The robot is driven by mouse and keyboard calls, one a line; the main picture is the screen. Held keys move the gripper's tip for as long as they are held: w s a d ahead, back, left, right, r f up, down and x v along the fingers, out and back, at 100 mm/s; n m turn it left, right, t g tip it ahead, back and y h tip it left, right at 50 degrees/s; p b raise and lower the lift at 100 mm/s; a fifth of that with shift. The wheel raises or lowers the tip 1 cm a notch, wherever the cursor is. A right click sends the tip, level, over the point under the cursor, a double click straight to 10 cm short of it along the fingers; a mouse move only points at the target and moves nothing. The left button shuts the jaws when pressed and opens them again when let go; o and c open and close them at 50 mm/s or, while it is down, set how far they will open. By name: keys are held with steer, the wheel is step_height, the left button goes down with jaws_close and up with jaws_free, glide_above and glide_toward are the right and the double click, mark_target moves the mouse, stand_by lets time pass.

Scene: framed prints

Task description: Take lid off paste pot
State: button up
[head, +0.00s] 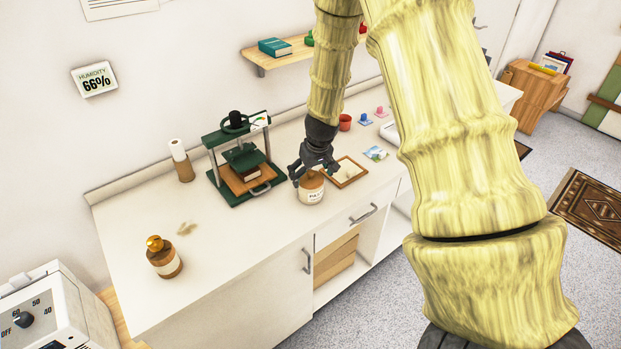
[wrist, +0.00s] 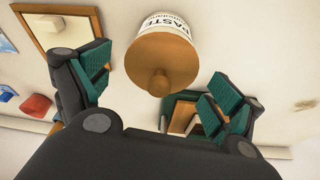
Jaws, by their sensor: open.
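The paste pot (head: 312,194) stands on the white counter, a pale pot with a label and a brown lid. In the wrist view the label of the pot (wrist: 166,20) reads "PASTE". Its round brown lid (wrist: 163,62) with a knob sits on the pot, between the spread fingers and beyond the tips. My gripper (head: 308,172) is open, right above and slightly behind the pot in the head view. In the wrist view the two fingers of my gripper (wrist: 155,92) are wide apart and hold nothing. The gripper partly covers the lid in the head view.
A green press (head: 240,165) stands just left of the pot. A wooden frame (head: 347,172) lies to its right. A brown bottle with an orange top (head: 164,257) and a tall paper roll (head: 181,160) stand farther left. The counter's front left (head: 225,245) is clear.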

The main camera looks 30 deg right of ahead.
steer(key=c, duration=1)
steer(key=shift+s, duration=0.15)
steer(key=c, duration=0.3)
steer(key=shift+a, duration=0.1)
steer(key=shift+c, duration=0.2)
